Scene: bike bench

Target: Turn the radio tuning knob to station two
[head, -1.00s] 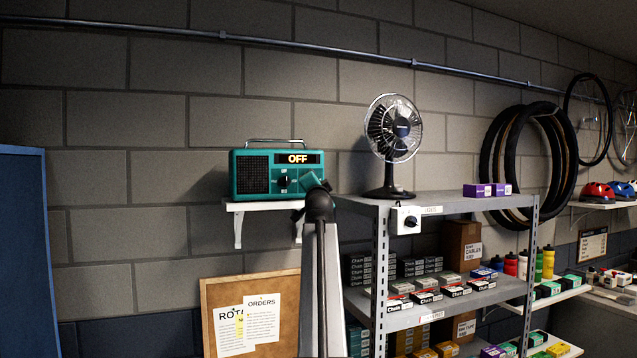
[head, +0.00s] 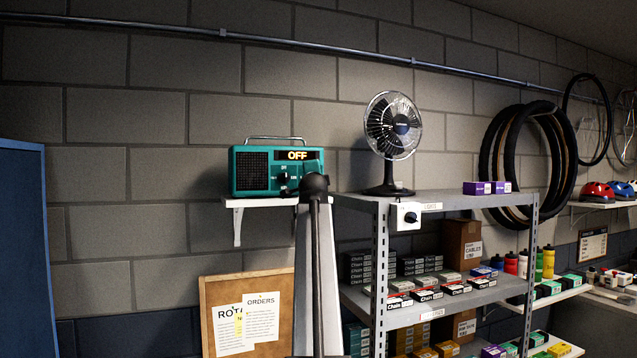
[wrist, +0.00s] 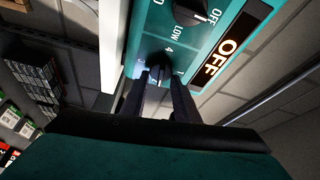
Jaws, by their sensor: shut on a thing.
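The teal radio (head: 252,172) stands on a small white wall shelf, its display (head: 297,155) reading OFF. In the wrist view its front shows close up, with the OFF display (wrist: 221,57) running slantwise. The black tuning knob (wrist: 160,68) has a "4" printed beside it; its exact pointer setting is hard to read. My gripper (wrist: 160,84) is shut on this knob, one dark finger on each side. In the head view my arm hides the knob and the radio's lower right front. A second knob (wrist: 193,14), near a LOW mark, sits apart from my fingers.
The white wall shelf (head: 255,202) is directly under the radio. To the right, a desk fan (head: 392,135) stands on a grey metal rack (head: 430,203) holding boxes. A corkboard (head: 281,287) with papers is below the radio.

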